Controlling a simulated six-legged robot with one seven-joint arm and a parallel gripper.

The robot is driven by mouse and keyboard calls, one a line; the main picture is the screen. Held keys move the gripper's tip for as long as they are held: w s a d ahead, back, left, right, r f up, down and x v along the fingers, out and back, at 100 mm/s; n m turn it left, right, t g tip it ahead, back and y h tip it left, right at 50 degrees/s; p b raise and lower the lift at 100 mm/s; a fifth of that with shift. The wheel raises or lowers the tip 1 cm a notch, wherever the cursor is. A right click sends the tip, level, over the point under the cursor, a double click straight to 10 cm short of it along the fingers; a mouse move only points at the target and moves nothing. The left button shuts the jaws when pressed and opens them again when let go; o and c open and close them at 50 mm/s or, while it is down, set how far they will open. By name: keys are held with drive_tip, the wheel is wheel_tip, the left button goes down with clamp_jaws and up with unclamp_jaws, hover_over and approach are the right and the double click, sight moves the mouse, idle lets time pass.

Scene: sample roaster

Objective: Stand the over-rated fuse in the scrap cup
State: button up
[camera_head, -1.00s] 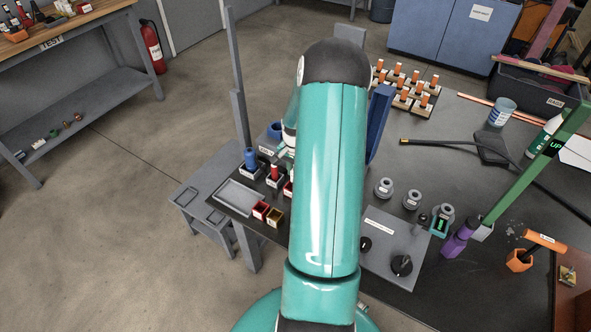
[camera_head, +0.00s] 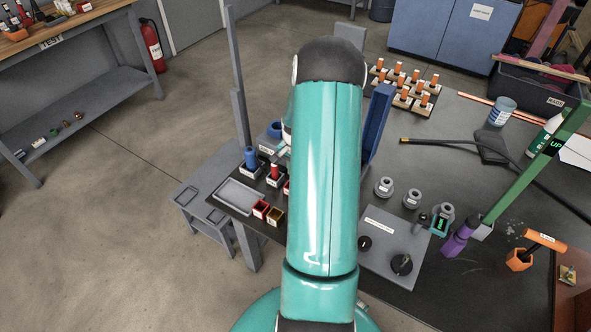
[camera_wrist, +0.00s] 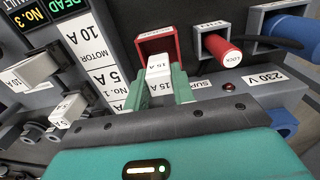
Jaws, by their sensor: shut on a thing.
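In the wrist view my gripper (camera_wrist: 160,90) is shut on a white fuse (camera_wrist: 158,66) marked 15 A, held between its two teal fingers. A red square cup (camera_wrist: 153,37) with a dark inside lies just beyond the fuse's end. I cannot tell whether the fuse is inside the cup or only in front of it, and no scrap label is readable. In the head view my arm hides the gripper and the fuse. A small red cup (camera_head: 261,209) stands beside a yellow-brown cup (camera_head: 275,217) near the table edge; I cannot tell whether it is the same red cup.
A panel with rating labels and a white 5 A fuse (camera_wrist: 68,110) is at the left. A blue upright panel (camera_head: 378,125) stands right of my arm.

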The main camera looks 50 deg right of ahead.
drive_tip(key=shift+f, duration=1.6)
drive_tip(key=shift+f, duration=0.35)
drive_tip(key=shift+f, duration=0.35)
drive_tip(key=o, duration=1.1)
drive_tip(key=shift+c, duration=0.2)
wheel_tip(320, 180, up, 14)
drive_tip(key=shift+f, duration=0.1)
